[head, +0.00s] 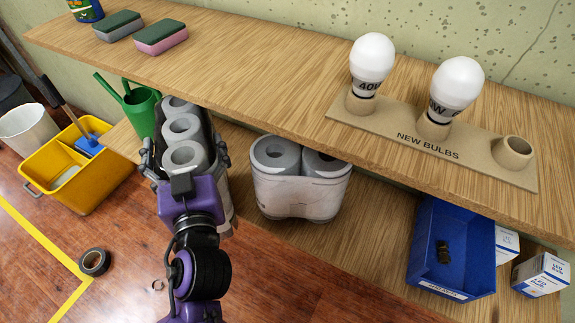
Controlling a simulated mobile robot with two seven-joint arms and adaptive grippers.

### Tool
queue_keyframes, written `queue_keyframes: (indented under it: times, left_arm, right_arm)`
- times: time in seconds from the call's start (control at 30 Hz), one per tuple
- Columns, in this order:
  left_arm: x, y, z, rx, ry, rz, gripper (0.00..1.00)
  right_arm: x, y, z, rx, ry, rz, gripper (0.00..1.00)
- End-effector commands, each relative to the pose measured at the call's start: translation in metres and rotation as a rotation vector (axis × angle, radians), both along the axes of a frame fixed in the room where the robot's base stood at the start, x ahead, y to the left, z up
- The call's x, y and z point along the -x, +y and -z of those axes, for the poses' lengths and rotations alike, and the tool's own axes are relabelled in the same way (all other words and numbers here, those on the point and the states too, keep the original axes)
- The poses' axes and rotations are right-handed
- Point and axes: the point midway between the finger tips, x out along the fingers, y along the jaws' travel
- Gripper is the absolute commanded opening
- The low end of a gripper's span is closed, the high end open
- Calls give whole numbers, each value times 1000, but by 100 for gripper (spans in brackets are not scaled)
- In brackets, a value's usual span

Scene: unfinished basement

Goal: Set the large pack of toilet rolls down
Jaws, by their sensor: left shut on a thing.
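The large pack of toilet rolls (183,128) is held in my left gripper (185,161), left of the middle in the head view. Several grey-white rolls show end-up in a row. The gripper's fingers are shut on its two sides, and the wrist hides part of its near side. The pack is at the front of the lower shelf (245,140); I cannot tell whether its base touches anything. A second wrapped pack of rolls (298,195) stands upright on the lower shelf just to the right, apart from it. My right gripper is not in view.
The upper shelf (260,50) overhangs behind, with bulbs in a holder (430,140) and sponges (160,37). A green watering can (138,105) stands close behind the held pack. A blue bin (455,245) is at right; a yellow bucket (85,185) and tape roll (94,262) are on the floor.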

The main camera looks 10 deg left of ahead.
Motion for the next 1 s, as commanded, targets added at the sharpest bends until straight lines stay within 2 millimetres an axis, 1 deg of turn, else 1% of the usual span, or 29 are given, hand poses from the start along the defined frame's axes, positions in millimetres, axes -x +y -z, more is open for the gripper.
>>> queue_keyframes:
  times: [0.03, 0.2, 0.27, 0.37, 0.67, 0.9, 1.0]
  left_arm:
    - [0, 0, -3, -3, -6, 1, 23]
    - [-3, 1, -4, -3, -7, 2, 23]
    - [-8, 2, -4, -4, -9, 4, 23]
    - [-20, 8, -5, -6, -10, 4, 23]
    - [-77, 36, -5, -8, -9, 3, 23]
    - [-126, 61, -4, -8, -8, 2, 23]
    - [-143, 70, -4, -7, -9, 1, 23]
  right_arm:
    - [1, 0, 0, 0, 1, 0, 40]
    - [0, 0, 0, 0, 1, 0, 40]
    - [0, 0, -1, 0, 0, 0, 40]
    - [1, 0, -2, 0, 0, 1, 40]
    - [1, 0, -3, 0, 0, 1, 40]
    - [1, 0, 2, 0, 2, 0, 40]
    - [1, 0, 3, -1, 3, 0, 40]
